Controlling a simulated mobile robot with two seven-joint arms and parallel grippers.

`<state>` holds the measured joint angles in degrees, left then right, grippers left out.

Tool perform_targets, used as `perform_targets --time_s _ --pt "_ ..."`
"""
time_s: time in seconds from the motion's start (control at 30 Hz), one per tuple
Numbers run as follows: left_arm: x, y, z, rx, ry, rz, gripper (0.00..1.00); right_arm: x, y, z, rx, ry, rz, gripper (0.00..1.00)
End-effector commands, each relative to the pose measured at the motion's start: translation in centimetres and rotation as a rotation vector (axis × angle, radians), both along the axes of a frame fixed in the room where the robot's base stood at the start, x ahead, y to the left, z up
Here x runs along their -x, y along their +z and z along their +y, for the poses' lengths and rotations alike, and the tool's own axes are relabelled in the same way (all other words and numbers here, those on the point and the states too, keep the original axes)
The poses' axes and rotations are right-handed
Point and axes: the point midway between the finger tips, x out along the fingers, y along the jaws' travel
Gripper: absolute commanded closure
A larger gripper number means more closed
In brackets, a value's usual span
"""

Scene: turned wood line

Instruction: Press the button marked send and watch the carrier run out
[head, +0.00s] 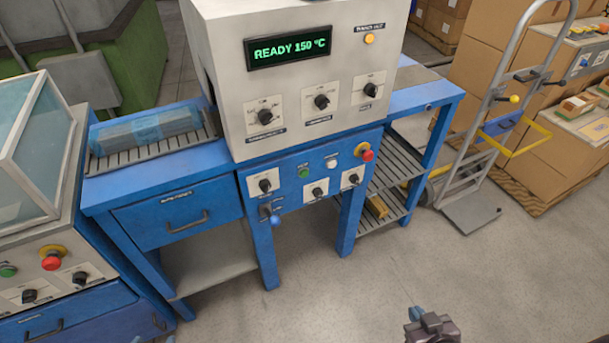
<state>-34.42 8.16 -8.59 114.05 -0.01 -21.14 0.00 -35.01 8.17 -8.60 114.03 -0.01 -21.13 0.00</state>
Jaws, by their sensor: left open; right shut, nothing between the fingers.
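No button with a readable send label shows, and I can make out no carrier. The blue machine's front panel (285,192) carries a green button (304,172), a white button (331,163) and a red mushroom button (366,154) with yellow around it. Their small labels are too blurred to read. My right gripper (432,327) is shut and empty at the bottom edge, over the floor and away from the panel. Only small tips of my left gripper (154,339) show at the bottom edge; it is open, and the rest is out of frame.
A display (288,48) reads READY 150 °C above several knobs. A blue wrapped bundle (150,130) lies on the left rollers. Another machine with a red button (52,258) stands at left. A hand truck (490,130) and cartons (550,150) stand at right. Floor in front is clear.

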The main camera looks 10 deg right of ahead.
Motion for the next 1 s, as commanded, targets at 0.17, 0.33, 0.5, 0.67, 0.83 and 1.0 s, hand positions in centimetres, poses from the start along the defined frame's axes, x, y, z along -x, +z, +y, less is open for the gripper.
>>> perform_targets --time_s 0.17,0.33,0.5,0.67,0.83,1.0 --pt "0.01 -0.01 0.01 0.000 0.000 0.000 0.39 -0.15 0.01 0.03 0.000 0.000 -0.002 1.00" --pt "0.01 -0.02 0.01 0.000 0.000 0.000 0.39 -0.55 0.20 0.09 -0.001 0.003 -0.009 1.00" --pt "0.02 -0.02 0.01 0.000 0.000 0.001 0.39 -0.93 0.39 0.16 -0.001 0.005 -0.017 1.00" --pt "0.02 -0.02 0.01 0.000 0.000 0.001 0.39 -0.98 0.43 0.16 -0.001 0.005 -0.018 1.00" --pt "0.02 -0.02 0.01 0.000 0.000 0.001 0.39 -0.84 0.41 0.15 -0.001 0.005 -0.016 1.00" --pt "0.03 -0.03 0.01 0.000 0.000 0.001 0.39 -0.44 0.25 0.08 0.000 0.002 -0.009 1.00"
